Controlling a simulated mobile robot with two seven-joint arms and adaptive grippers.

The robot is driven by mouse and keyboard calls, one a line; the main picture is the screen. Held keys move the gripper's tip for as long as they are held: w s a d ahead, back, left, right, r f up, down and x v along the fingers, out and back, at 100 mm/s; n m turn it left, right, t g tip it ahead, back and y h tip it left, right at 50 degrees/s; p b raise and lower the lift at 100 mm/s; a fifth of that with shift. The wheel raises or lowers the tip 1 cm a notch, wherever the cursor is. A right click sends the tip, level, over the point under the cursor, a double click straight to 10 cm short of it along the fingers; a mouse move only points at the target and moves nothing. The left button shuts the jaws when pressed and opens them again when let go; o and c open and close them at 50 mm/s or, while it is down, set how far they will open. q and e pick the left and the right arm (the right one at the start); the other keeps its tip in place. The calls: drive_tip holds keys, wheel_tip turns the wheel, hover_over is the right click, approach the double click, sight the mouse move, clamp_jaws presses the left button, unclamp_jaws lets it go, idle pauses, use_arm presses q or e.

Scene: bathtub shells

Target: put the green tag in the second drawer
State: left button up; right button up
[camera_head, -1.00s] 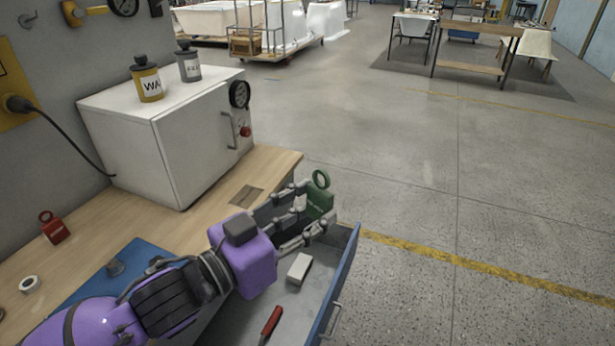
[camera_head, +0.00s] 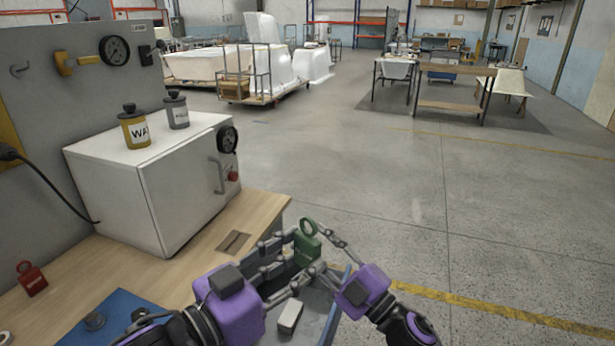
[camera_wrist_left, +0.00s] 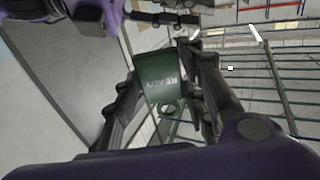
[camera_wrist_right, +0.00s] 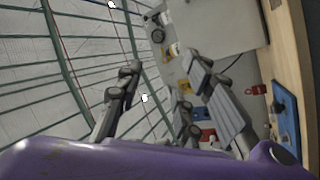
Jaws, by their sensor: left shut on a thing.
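The green tag (camera_head: 306,243), with a ring at its top, is held by my left gripper (camera_head: 300,258) above the open drawer (camera_head: 318,318). My right gripper (camera_head: 330,260) has come in from the right, close beside the tag and the left fingers. Its fingers (camera_wrist_right: 155,110) are apart in the right wrist view, and I see no tag between them. The drawer has a blue front. Its place in the stack cannot be told.
A pale block (camera_head: 290,316) lies in the drawer. On the wooden bench (camera_head: 262,212) stand a white oven-like box (camera_head: 180,190), a red tag (camera_head: 32,280) and a blue mat (camera_head: 120,312). Open floor (camera_head: 400,200) lies beyond the drawer.

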drive_tip(key=s+a+r+n+g+h, duration=0.2)
drive_tip(key=a+r+n+g, duration=1.15)
drive_tip(key=r+n, duration=0.5)
drive_tip(key=r+n+g+h, duration=0.1)
drive_tip(key=r+n+h, duration=0.1)
drive_tip(key=n+h, duration=0.9)
hover_over(306, 232)
drive_tip(key=m+h, duration=0.3)
drive_tip(key=shift+w+f, duration=0.1)
drive_tip(key=shift+f, duration=0.05)
drive_tip(key=shift+d+f, duration=0.1)
drive_tip(key=shift+d, duration=0.05)
drive_tip(key=shift+f, duration=0.35)
drive_tip(key=f, duration=1.1)
drive_tip(key=shift+s+a, duration=0.2)
drive_tip(key=shift+c, duration=0.6)
